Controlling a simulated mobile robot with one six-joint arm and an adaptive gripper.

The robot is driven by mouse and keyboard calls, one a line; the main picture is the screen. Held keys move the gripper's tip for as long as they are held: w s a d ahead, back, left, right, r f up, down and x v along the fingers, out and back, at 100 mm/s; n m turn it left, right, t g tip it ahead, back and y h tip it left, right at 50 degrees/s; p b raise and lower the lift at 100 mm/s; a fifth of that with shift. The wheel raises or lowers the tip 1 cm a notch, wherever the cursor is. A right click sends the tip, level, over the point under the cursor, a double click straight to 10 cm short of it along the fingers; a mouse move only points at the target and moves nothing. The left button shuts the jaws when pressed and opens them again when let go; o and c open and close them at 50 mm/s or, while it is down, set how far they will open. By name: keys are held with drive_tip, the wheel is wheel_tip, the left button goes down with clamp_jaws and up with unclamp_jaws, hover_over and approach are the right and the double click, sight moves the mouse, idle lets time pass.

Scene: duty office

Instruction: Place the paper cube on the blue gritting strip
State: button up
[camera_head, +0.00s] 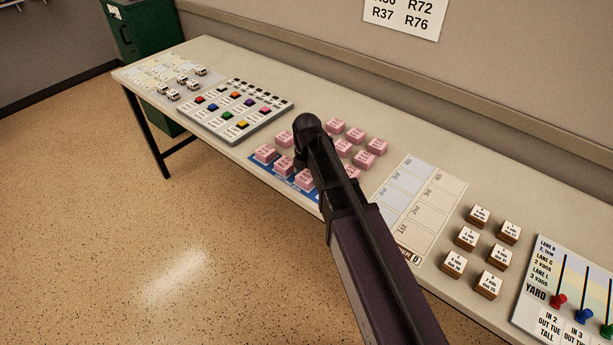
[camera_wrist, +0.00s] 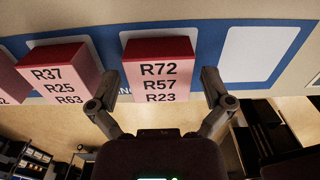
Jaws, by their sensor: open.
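Pink paper cubes with printed codes stand on the table. In the head view a front row, including one cube (camera_head: 265,153), stands on the blue strip (camera_head: 287,183); more stand behind. In the wrist view a cube marked R72, R57, R23 (camera_wrist: 158,72) is over a white slot of the blue strip (camera_wrist: 207,42). My gripper (camera_wrist: 155,86) is open, with one finger on each side of this cube's near face. Whether the fingers touch it I cannot tell. In the head view my arm hides my gripper.
A cube marked R37, R25, R63 (camera_wrist: 60,75) stands to the left, and an empty white slot (camera_wrist: 255,54) lies to the right. A grey button board (camera_head: 235,110), a pale grid card (camera_head: 425,190), wooden blocks (camera_head: 467,237) and a yard board (camera_head: 560,290) share the table.

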sight(310, 177)
drive_tip(key=shift+r, duration=0.2)
wheel_tip(310, 177, up, 12)
drive_tip(key=p, duration=1.2)
idle(0.7)
drive_tip(key=s+d+m, duration=0.6)
drive_tip(key=d+m, duration=0.3)
drive_tip(key=m, duration=0.5)
drive_tip(key=s+d+m, duration=0.7)
drive_tip(key=d+m, duration=0.3)
drive_tip(key=m, duration=0.4)
drive_tip(key=shift+s+d, duration=0.15)
drive_tip(key=shift+s, duration=0.05)
